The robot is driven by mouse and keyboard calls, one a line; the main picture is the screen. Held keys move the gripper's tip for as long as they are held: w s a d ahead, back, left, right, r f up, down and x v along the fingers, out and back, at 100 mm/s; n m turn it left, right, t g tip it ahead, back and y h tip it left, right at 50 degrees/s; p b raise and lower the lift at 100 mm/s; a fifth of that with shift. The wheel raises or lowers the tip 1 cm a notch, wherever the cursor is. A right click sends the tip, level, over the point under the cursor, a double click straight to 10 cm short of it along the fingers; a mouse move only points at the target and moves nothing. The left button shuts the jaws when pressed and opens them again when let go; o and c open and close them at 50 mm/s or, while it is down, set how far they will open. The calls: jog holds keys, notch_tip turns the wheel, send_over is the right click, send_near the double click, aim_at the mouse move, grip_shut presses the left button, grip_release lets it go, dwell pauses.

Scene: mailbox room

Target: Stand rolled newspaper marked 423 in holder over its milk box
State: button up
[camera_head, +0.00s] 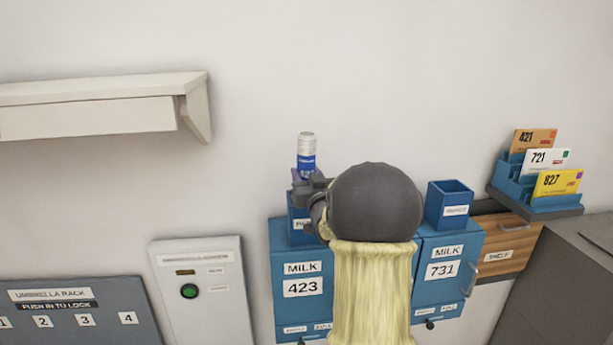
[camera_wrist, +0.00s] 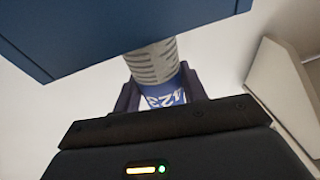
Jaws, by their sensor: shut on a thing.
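The rolled newspaper (camera_head: 307,146) stands upright against the wall in the head view, white with a blue band. In the wrist view the band (camera_wrist: 165,92) shows a partly cut-off number that looks like 423. My gripper (camera_head: 306,184) is shut on the roll at its blue band; the fingers also show in the wrist view (camera_wrist: 160,98). The blue holder (camera_head: 297,222) sits on top of the milk box marked 423 (camera_head: 302,268), directly below the roll. In the wrist view the holder's wall (camera_wrist: 130,35) hides the roll's lower end, so I cannot tell how deep it sits.
A second milk box marked 731 (camera_head: 441,270) stands to the right with an empty-looking blue holder (camera_head: 449,204) on top. A letter rack (camera_head: 537,200) holds cards 421, 721 and 827. A white shelf (camera_head: 100,108) is at upper left, a button panel (camera_head: 199,290) below.

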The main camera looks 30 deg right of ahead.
jog(key=o, duration=1.1)
jog(key=shift+s, duration=0.1)
jog(key=shift+s+a+f, duration=0.1)
jog(key=shift+s+f, duration=0.05)
jog(key=shift+s, duration=0.05)
jog(key=b+v, duration=0.6)
jog(key=v, duration=1)
jog(key=shift+s, duration=0.35)
